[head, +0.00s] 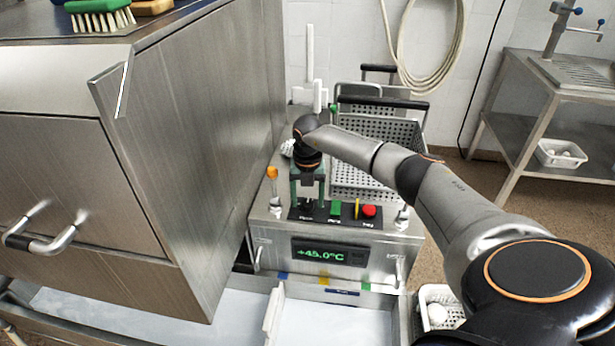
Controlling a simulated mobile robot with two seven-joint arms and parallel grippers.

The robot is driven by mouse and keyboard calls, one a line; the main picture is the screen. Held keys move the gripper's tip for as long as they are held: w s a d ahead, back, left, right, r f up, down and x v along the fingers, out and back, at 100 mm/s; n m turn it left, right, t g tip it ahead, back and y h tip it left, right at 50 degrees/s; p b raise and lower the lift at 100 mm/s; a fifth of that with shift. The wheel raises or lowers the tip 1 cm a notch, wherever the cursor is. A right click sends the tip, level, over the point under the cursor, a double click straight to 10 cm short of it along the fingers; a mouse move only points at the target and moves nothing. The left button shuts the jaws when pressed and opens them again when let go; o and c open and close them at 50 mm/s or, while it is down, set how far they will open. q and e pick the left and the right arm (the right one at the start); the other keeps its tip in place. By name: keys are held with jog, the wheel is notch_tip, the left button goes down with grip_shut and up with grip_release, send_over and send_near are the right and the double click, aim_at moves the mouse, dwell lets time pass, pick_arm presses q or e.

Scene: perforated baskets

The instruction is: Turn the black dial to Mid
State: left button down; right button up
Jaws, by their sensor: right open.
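The black dial (308,208) is at the left end of the dark control strip on top of the steel machine (385,243). My right gripper (308,198) points down over it, its two fingers apart, one on each side of the dial. The gripper partly hides the dial, so its pointer and setting cannot be read. I cannot tell whether the fingers touch it. The strip's labels are too small to read. My left gripper is not in view.
Right of the dial are a green button (336,208), a yellow lever (357,208) and a red button (369,211). A display (331,253) reads +45.0°C. A perforated basket (375,185) stands behind. A tall steel cabinet (200,120) closes off the left.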

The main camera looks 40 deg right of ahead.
aim_at(308, 203)
notch_tip(308, 203, up, 12)
jog(key=shift+r, duration=0.25)
dwell(0.3)
dwell(0.5)
